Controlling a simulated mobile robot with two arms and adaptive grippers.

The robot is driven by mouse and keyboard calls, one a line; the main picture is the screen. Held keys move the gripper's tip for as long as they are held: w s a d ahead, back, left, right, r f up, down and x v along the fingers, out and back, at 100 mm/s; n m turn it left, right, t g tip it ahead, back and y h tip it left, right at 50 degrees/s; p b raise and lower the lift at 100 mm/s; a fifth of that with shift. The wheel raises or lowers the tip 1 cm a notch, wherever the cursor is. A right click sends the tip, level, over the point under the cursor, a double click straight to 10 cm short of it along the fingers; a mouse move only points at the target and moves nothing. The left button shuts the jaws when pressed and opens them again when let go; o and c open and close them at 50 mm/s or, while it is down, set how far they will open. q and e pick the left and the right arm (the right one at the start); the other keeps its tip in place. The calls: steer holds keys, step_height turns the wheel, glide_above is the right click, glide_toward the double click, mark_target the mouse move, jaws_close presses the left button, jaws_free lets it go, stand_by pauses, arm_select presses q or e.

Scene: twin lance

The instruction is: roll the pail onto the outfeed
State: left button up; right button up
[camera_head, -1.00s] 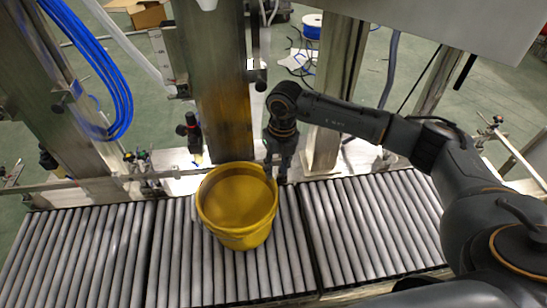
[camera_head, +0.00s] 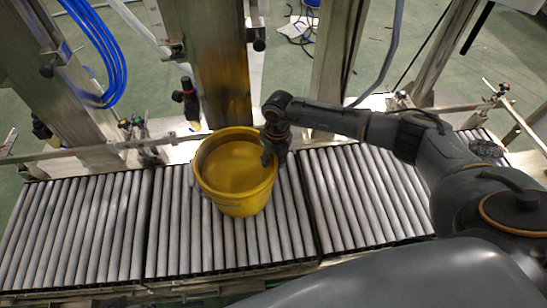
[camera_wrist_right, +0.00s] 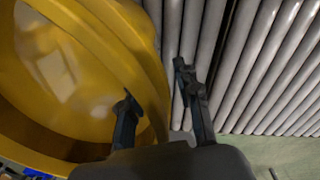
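The yellow pail (camera_head: 232,207) stands upright on the middle section of the roller conveyor (camera_head: 180,245), open at the top. In the right wrist view its wall and rim (camera_wrist_right: 113,40) fill the left side. My right gripper (camera_head: 272,160) is at the pail's right rim. In the right wrist view the gripper (camera_wrist_right: 157,95) is open, one finger over the pail's rim side and the other outside it above the rollers. Whether either finger touches the wall is unclear. My left gripper is not in view. No label shows which conveyor section is the outfeed.
A metal post (camera_head: 222,70) and a side rail (camera_head: 80,155) with fittings stand behind the conveyor. Blue hoses (camera_head: 108,60) hang at the upper left.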

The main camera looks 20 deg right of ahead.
jaws_close()
